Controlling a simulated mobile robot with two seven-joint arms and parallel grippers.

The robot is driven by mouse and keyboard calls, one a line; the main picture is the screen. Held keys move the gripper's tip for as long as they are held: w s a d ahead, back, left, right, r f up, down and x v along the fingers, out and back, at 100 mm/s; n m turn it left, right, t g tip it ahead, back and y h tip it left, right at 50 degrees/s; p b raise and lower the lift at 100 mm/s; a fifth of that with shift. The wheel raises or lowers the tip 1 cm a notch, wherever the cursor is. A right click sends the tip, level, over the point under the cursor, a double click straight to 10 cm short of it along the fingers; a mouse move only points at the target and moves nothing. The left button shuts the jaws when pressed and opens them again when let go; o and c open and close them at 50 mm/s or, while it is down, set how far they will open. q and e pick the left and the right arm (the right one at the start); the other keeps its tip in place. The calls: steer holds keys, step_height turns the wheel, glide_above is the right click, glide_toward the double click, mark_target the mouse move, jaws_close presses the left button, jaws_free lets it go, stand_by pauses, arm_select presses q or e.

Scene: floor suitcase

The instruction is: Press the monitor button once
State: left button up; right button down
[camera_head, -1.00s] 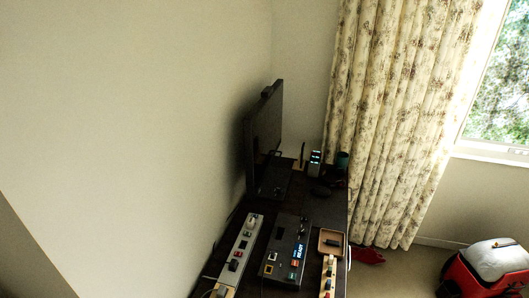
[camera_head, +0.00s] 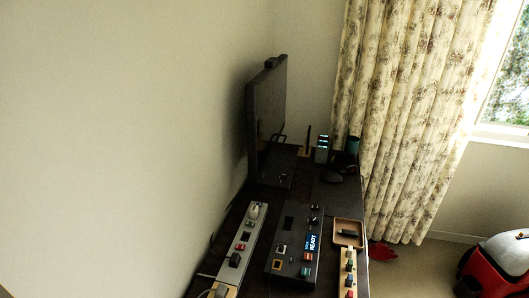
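The monitor (camera_head: 270,115) is a thin dark screen standing on the far part of the dark desk, close to the wall and seen nearly edge-on. I cannot make out its button at this size. A dark base or panel (camera_head: 279,168) lies at its foot. Neither of my grippers is in the head view.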

arm_select(q)
steer(key=shift+d, duration=0.1)
jaws_close()
stand_by(0.7)
stand_by(0.7)
